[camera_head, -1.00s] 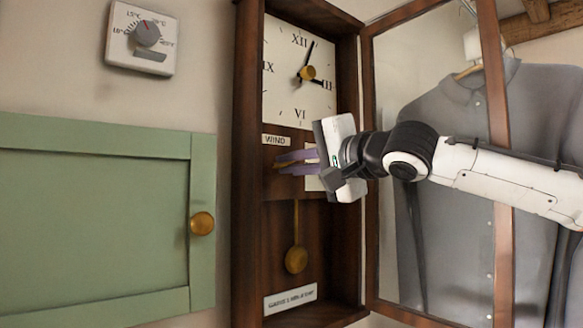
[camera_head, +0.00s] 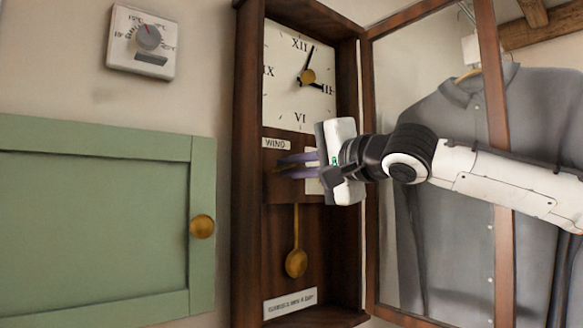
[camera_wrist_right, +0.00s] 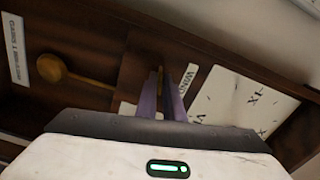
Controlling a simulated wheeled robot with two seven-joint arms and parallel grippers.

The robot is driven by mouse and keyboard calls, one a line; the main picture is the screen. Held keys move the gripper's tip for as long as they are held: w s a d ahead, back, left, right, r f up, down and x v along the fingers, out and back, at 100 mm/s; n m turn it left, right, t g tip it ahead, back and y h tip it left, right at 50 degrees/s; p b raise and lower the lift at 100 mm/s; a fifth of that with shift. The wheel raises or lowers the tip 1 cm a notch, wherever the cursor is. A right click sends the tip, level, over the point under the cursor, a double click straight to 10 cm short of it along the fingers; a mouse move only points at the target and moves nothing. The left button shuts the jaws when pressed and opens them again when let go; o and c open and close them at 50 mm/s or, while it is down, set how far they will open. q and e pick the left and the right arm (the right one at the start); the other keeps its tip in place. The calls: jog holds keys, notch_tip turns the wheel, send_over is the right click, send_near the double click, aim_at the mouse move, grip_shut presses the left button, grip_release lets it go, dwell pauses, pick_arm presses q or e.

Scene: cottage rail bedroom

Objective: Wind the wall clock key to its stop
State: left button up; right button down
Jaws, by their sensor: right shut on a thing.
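The wall clock (camera_head: 248,230) is a tall dark wooden case with its glazed door (camera_head: 369,250) standing open to the right. Its white dial (camera_head: 285,95) is at the top, with a WIND label (camera_head: 276,143) below it. My right gripper (camera_head: 291,166) reaches in from the right, just below that label. Its purple fingers are shut on the brass winding key, mostly hidden in the head view. In the right wrist view, a bit of the key (camera_wrist_right: 160,75) shows between the fingertips. My left gripper is not in view.
A brass pendulum (camera_head: 296,263) hangs below the gripper inside the case. A green cupboard door (camera_head: 90,220) with a brass knob (camera_head: 202,226) and a thermostat (camera_head: 141,42) are to the left. A grey shirt (camera_head: 450,240) hangs behind the clock's open glass door.

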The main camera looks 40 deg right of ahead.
dwell(0.8)
jog(key=c, duration=2)
grip_release()
jog(key=s, duration=0.7)
jog(key=s+d, duration=0.1)
jog(key=s, duration=0.2)
jog(key=shift+s, duration=0.2)
